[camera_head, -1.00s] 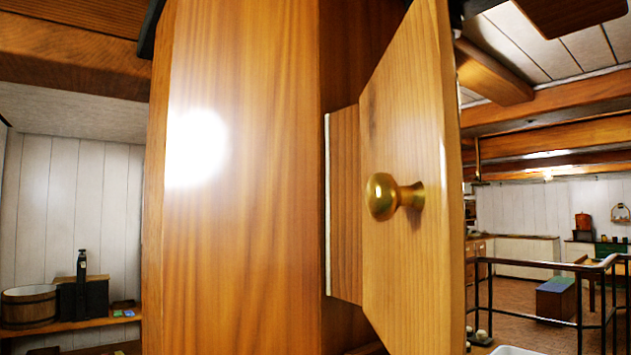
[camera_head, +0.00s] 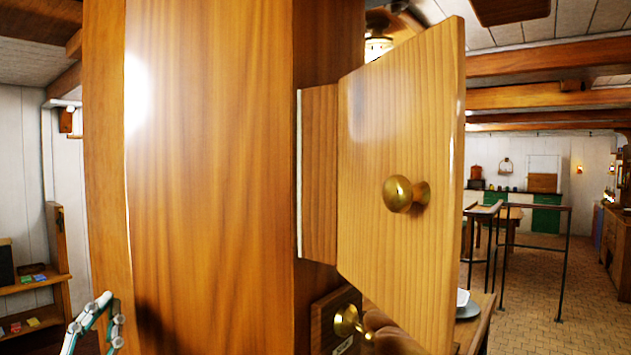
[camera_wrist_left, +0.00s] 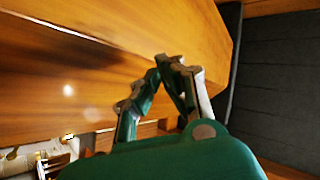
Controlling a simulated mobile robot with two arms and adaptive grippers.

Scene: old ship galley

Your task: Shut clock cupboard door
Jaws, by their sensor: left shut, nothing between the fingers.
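The clock cupboard (camera_head: 215,180) is a tall, glossy wooden case filling the left and middle of the head view. Its wooden door (camera_head: 385,150) stands open, swung out to the right of the case, with a round brass knob (camera_head: 398,194) on the face turned to me. My left gripper (camera_head: 104,303) is at the lower left, left of the case and well away from the door. In the left wrist view the left gripper (camera_wrist_left: 170,62) has its fingertips together and empty, close to a wooden surface. My right gripper is not in view.
A second brass knob (camera_head: 345,320) is on a wooden panel below the door. A low shelf (camera_head: 40,282) with small coloured items is at the left. Railings (camera_head: 535,209) and open tiled floor (camera_head: 540,295) lie to the right.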

